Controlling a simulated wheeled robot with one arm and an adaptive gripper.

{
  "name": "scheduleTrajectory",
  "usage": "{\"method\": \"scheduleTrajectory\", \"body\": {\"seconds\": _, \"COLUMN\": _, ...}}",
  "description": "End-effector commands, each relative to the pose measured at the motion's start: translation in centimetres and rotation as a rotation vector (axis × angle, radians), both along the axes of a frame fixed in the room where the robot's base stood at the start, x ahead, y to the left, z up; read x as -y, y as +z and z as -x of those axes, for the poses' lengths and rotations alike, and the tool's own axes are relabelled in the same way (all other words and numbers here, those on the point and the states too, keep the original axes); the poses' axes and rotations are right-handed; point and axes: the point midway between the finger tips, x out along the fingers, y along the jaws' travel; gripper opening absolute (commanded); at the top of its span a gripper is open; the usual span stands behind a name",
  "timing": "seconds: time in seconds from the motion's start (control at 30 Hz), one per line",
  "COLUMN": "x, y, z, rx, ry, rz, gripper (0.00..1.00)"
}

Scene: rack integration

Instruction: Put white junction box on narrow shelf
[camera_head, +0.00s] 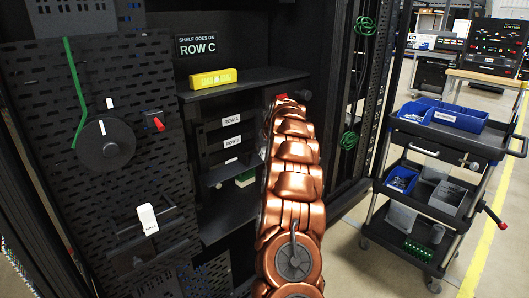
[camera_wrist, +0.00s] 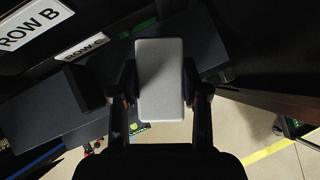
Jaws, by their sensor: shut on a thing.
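The white junction box (camera_wrist: 160,78) is a pale, plain rectangular block in the wrist view. My gripper (camera_wrist: 160,88) is shut on it, with one dark finger on each side. In the head view my copper arm reaches into the black rack and hides the gripper and box. A dark narrow shelf (camera_head: 226,172) sticks out below the row labels in the head view. Dark shelf surfaces (camera_wrist: 62,122) also lie below and left of the box in the wrist view. I cannot tell whether the box touches any of them.
A yellow block (camera_head: 213,79) sits on the upper rack shelf (camera_head: 262,77). Labels for rows B (camera_wrist: 35,24) and C (camera_wrist: 82,47) mark the rack. A perforated panel (camera_head: 75,190) stands left. A cart (camera_head: 440,150) with blue bins stands right, with open floor beside it.

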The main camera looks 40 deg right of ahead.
Motion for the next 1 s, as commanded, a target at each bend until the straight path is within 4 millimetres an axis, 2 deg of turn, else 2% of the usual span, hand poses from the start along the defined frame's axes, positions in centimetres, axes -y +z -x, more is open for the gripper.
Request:
{"method": "scheduleTrajectory", "body": {"seconds": 0.23, "x": 0.1, "y": -1.2, "z": -0.1, "rx": 0.002, "ry": 0.0, "rz": 0.003, "gripper": 0.0}}
{"method": "scheduleTrajectory", "body": {"seconds": 0.67, "x": 0.0, "y": -1.6, "z": -0.2, "rx": 0.001, "ry": 0.001, "rz": 0.001, "gripper": 0.0}}
{"method": "scheduleTrajectory", "body": {"seconds": 0.7, "x": 0.1, "y": -1.7, "z": -0.2, "rx": 0.001, "ry": 0.001, "rz": 0.001, "gripper": 0.48}}
{"method": "scheduleTrajectory", "body": {"seconds": 0.9, "x": 0.1, "y": -1.7, "z": -0.2, "rx": 0.001, "ry": 0.0, "rz": 0.002, "gripper": 0.69}}
{"method": "scheduleTrajectory", "body": {"seconds": 1.0, "x": 0.1, "y": -1.7, "z": -0.2, "rx": 0.001, "ry": 0.0, "rz": 0.002, "gripper": 0.7}}
